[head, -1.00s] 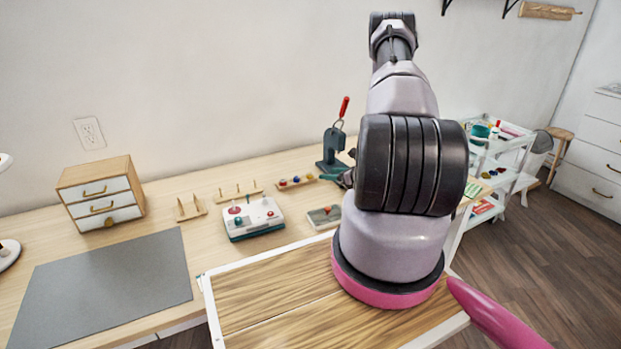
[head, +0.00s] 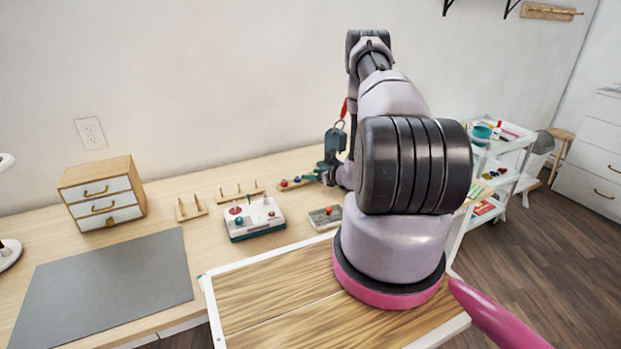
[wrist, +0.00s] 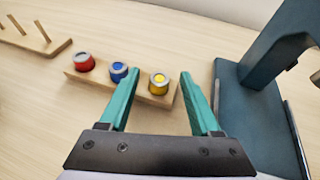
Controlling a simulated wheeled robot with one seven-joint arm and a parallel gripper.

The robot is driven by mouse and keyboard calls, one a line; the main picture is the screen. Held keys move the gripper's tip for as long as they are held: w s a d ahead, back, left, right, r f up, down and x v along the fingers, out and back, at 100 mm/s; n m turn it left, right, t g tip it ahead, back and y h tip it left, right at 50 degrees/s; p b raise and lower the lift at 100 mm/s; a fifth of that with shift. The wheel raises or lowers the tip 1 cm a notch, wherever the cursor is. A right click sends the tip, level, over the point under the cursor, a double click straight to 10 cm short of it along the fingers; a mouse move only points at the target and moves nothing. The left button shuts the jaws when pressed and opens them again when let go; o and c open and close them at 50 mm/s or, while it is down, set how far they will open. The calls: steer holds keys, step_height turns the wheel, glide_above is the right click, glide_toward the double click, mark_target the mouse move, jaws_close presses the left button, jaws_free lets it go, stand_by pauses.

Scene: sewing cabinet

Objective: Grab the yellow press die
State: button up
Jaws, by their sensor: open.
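The yellow press die (wrist: 159,83) stands upright at the right end of a small wooden holder (wrist: 92,78) in the wrist view. A blue die (wrist: 119,71) and a red die (wrist: 85,62) stand to its left in the same holder. My gripper (wrist: 160,82) is open with its teal fingers apart. In the wrist view the yellow die shows between the fingertips; I cannot tell whether they are level with it. In the head view my gripper (head: 326,177) is at the holder's right end, and the yellow die is hidden there.
A dark teal press (wrist: 262,75) with a red handle (head: 344,108) stands close to the right of the holder. A wooden peg rack (head: 240,193) is to the left. A white and teal box (head: 254,228) and a small tray (head: 325,217) are nearer on the table.

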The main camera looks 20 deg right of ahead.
jaws_close()
